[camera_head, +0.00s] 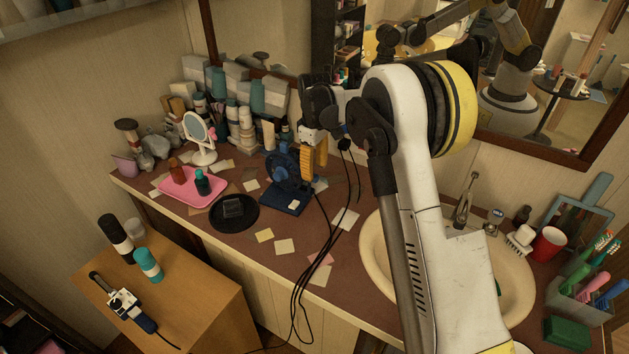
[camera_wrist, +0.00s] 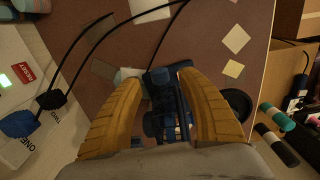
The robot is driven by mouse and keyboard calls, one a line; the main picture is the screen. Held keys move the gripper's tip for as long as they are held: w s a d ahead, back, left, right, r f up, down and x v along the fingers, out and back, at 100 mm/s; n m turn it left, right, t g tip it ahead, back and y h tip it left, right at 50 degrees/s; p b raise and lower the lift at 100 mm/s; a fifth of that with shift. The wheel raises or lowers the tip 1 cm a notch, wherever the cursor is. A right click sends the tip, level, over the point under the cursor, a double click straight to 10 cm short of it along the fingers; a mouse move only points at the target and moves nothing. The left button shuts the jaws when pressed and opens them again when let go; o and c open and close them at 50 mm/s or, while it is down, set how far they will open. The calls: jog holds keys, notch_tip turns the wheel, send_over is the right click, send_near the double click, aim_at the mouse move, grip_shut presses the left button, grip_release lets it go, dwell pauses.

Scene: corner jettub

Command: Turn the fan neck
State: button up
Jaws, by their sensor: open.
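The small dark blue desk fan (camera_head: 287,168) stands on a square blue base (camera_head: 287,202) on the brown counter, with a pale button on the base. My gripper (camera_head: 313,165) reaches down at the fan's right side, its yellow fingers close to the fan head. In the wrist view the fan (camera_wrist: 168,105) lies between the two spread yellow fingers of my gripper (camera_wrist: 165,105). The fingers are open, and I cannot tell whether either touches the fan. The fan neck is largely hidden behind the head and fingers.
A round black tray (camera_head: 234,213) and a pink tray (camera_head: 192,187) with bottles lie left of the fan. A round mirror (camera_head: 200,138) and many bottles stand behind. The sink (camera_head: 378,240) is to the right. Black cables (camera_head: 318,250) hang over the counter edge.

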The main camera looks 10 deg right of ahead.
aim_at(315, 175)
jog(key=shift+f+b, duration=0.35)
jog(key=shift+f, duration=1.25)
grip_shut()
